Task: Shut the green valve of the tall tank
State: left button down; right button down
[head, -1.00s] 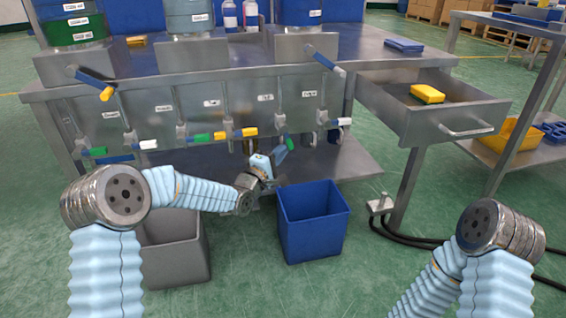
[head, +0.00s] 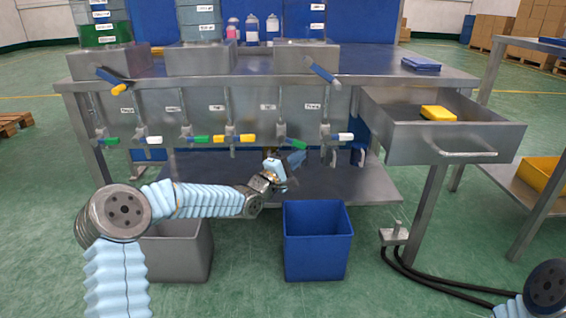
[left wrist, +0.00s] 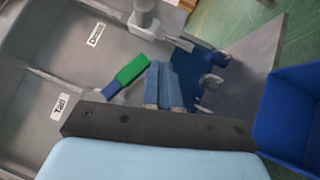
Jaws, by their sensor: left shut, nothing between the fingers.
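The valve handle with a green grip (head: 295,144) is on the tank bench front, between two labels; it slopes down to the right. In the left wrist view its green grip (left wrist: 131,68) and blue base show close by the label reading "Tall" (left wrist: 61,106). My left gripper (head: 297,158) is just below this handle. In the left wrist view its blue fingers (left wrist: 160,70) are together with nothing between them, close beside the grip; I cannot tell whether they touch it. My right gripper is out of view.
Other valves with white, yellow and green handles line the bench (head: 375,80). A blue bin (head: 318,255) and a grey bin (head: 180,262) stand on the floor below. An open drawer (head: 430,140) with a yellow sponge (head: 438,113) juts out at right.

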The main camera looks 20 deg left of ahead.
pick_arm(q)
jog(key=shift+w+d+r+n+t+b, duration=0.25)
jog(key=shift+d+r+n+t+b, duration=0.3)
jog(key=shift+d+r+n, duration=0.2)
jog(key=shift+r, duration=0.1)
dwell(0.7)
